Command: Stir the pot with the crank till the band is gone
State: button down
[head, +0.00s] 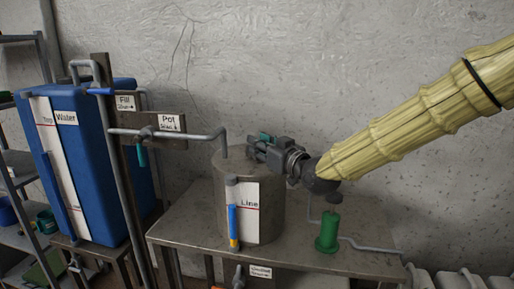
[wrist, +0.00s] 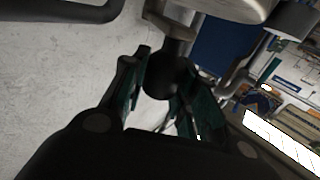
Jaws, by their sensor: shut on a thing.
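The pot (head: 262,200) is a grey metal cylinder on a metal table, with a lid. A yellow-orange band (head: 234,243) shows at the bottom of that column. My gripper (head: 262,147) is at the upper right of the pot, by the lid. In the wrist view its teal-padded fingers close around a dark round knob (wrist: 168,80) on a grey bar, which looks like the crank handle. The rest of the crank is mostly hidden behind my gripper in the head view.
A blue water tank (head: 85,165) stands at the left. A grey spout pipe (head: 175,134) reaches over the pot. A wall is behind.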

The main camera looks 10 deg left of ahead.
dwell(0.4)
jog(key=c, duration=1.1)
grip_release()
jog(key=v, duration=1.2)
jog(key=shift+w+d, duration=0.1)
